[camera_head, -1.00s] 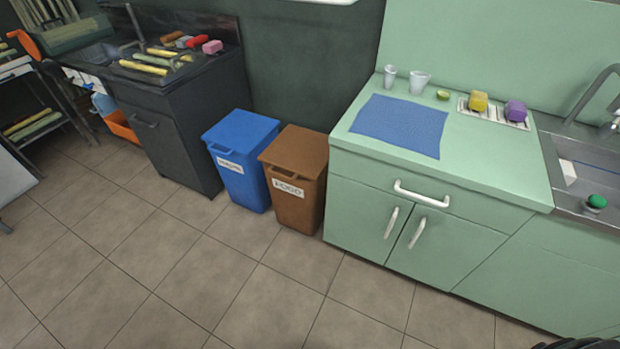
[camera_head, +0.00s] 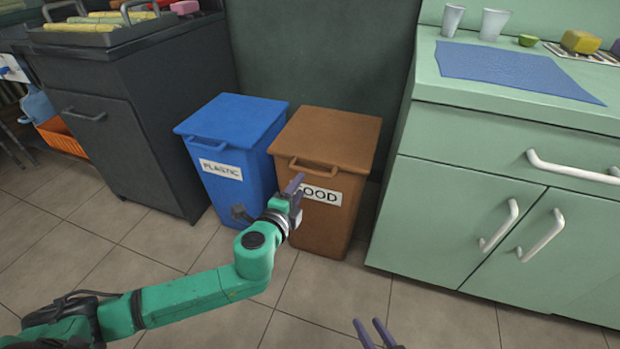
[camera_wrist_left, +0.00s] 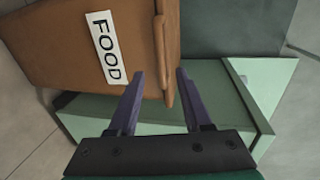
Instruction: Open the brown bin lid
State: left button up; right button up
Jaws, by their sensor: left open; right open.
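The brown bin (camera_head: 325,215) has a white FOOD label, and its lid (camera_head: 330,135) is shut, with a handle (camera_head: 325,170) along the front edge. In the left wrist view the bin (camera_wrist_left: 60,45) appears turned sideways, its lid handle (camera_wrist_left: 160,50) near the fingertips. My left gripper (camera_head: 296,188) is open and empty in front of the bin, just below the handle's left end. In the wrist view its purple fingers (camera_wrist_left: 160,76) appear on either side of the lid's front edge; contact cannot be told. My right gripper (camera_head: 370,325) is open at the bottom edge, partly cut off.
A blue bin (camera_head: 228,150) labelled PLASTIC stands close on the left. A green cabinet (camera_head: 480,200) with white handles stands close on the right. A dark cabinet (camera_head: 110,140) is further left. The tiled floor (camera_head: 185,245) in front is open.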

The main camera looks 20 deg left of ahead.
aim_at(310, 173)
pick_arm(q)
jog(key=b+x, duration=0.2)
jog(key=x, duration=0.7)
jog(key=shift+d, duration=0.1)
grip_shut()
pick_arm(e)
notch_tip(310, 173, down, 3)
jog(key=shift+t, duration=0.3)
pick_arm(q)
jog(key=shift+f, duration=0.1)
dwell(0.4)
